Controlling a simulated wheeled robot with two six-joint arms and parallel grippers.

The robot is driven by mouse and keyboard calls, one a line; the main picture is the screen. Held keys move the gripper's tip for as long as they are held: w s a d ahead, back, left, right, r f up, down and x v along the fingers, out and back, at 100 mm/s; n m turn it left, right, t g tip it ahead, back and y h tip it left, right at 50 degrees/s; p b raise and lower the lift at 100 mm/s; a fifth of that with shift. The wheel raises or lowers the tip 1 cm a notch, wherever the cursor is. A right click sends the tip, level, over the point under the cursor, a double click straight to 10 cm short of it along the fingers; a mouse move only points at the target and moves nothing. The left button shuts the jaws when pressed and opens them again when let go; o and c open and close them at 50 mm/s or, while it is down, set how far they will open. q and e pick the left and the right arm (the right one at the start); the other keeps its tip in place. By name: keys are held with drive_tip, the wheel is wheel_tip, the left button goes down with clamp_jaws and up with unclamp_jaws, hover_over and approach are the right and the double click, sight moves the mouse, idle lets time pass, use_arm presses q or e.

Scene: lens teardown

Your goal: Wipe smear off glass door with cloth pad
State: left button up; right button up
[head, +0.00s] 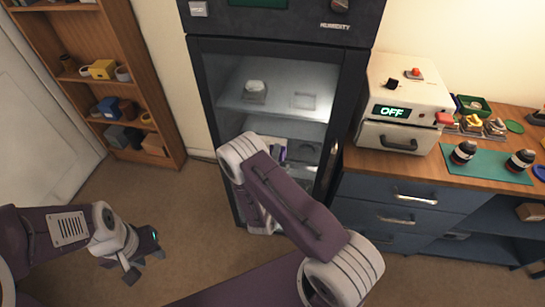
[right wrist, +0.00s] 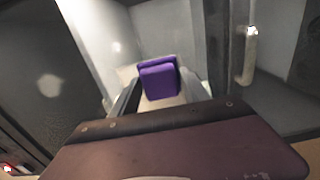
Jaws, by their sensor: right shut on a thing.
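The glass door (head: 320,150) belongs to a dark-framed cabinet in the middle of the head view, with lit shelves behind it. My right arm crosses in front of its lower part and mostly hides the right gripper there. In the right wrist view my right gripper (right wrist: 160,97) is shut on the purple cloth pad (right wrist: 158,79), which faces a grey surface. I cannot tell whether it touches. A pale blotch (right wrist: 50,88) shows at the left of that view; I cannot tell if it is the smear. My left gripper (head: 146,265) is open and empty, low above the floor.
A worktop at right carries a white box reading OFF (head: 403,105), a green mat (head: 487,165) and dark jars. Blue drawers (head: 400,192) stand below, beside the cabinet. A wooden shelf (head: 150,100) stands at left. The carpet (head: 190,215) between shelf and cabinet is clear.

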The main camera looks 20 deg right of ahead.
sight(286, 151)
drive_tip(key=s+d, duration=0.1)
drive_tip(key=d, duration=0.1)
drive_tip(key=shift+s+d, duration=0.4)
drive_tip(key=shift+r+p, duration=0.85)
drive_tip(key=shift+p, duration=0.05)
drive_tip(key=shift+w+a+f, duration=0.1)
drive_tip(key=shift+a, duration=0.1)
drive_tip(key=shift+w+a+b, duration=0.25)
drive_tip(key=shift+w+a, duration=0.2)
drive_tip(key=shift+a, duration=0.2)
drive_tip(key=shift+w+a+b, duration=0.2)
drive_tip(key=shift+w+a, duration=0.25)
drive_tip(key=shift+a, duration=0.2)
drive_tip(key=shift+w+a, duration=0.1)
drive_tip(key=w+a+b, duration=0.2)
drive_tip(key=w+a, duration=0.1)
drive_tip(key=a, duration=0.2)
drive_tip(key=shift+w+a, duration=0.3)
drive_tip(key=shift+a, duration=0.05)
